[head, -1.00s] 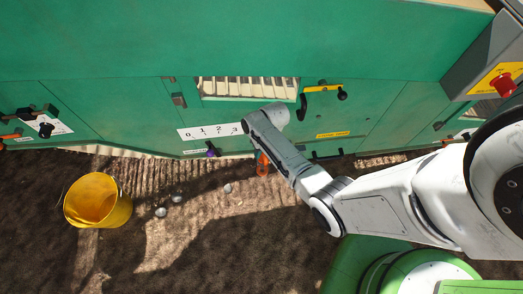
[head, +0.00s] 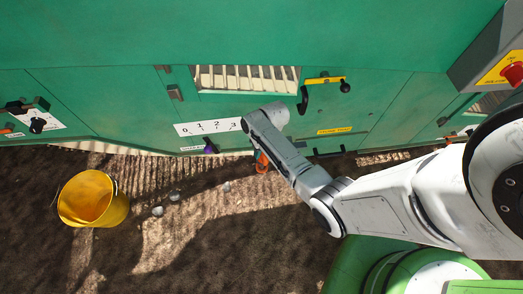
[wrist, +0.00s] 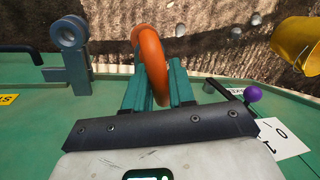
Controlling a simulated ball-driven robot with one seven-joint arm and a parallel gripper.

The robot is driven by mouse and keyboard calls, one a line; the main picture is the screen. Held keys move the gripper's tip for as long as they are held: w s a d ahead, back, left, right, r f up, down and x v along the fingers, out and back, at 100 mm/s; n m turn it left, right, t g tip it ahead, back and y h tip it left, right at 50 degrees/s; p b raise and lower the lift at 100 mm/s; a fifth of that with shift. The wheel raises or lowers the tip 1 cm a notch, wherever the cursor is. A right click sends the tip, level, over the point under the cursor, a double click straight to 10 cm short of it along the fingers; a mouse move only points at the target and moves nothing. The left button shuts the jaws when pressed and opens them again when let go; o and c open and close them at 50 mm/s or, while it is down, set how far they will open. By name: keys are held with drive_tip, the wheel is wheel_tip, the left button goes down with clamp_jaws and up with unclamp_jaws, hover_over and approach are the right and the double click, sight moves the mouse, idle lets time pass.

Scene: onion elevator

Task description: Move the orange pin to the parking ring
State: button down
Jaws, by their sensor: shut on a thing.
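The orange pin (wrist: 153,62) shows its ring-shaped handle between the two teal fingers of my gripper (wrist: 158,88) in the wrist view. My gripper is shut on it. In the head view part of the orange pin (head: 262,162) shows below my wrist, near the lower edge of the green machine; my gripper's fingers are hidden there by the arm. The pin's shaft is not visible. A grey ring on a bracket (wrist: 79,70) stands on the green panel, left of and apart from the pin in the wrist view; it may be the parking ring.
A purple-knobbed lever (head: 209,148) and a white 0-to-3 scale (head: 207,127) are left of my wrist. A yellow bucket (head: 93,199) and several pale lumps (head: 174,196) are on the soil. A black handle (head: 303,100) is on the panel above. Soil left of my arm is mostly open.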

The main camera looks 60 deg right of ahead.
drive_tip(key=shift+f+b, duration=1.6)
drive_tip(key=shift+f, duration=0.65)
drive_tip(key=c, duration=0.9)
unclamp_jaws()
drive_tip(key=shift+o, duration=0.2)
wheel_tip(320, 180, up, 10)
drive_tip(key=s+d+p, duration=0.1)
drive_tip(key=p, duration=0.2)
drive_tip(key=shift+d+r, duration=0.25)
drive_tip(key=shift+d, duration=0.15)
drive_tip(key=shift+s, duration=0.1)
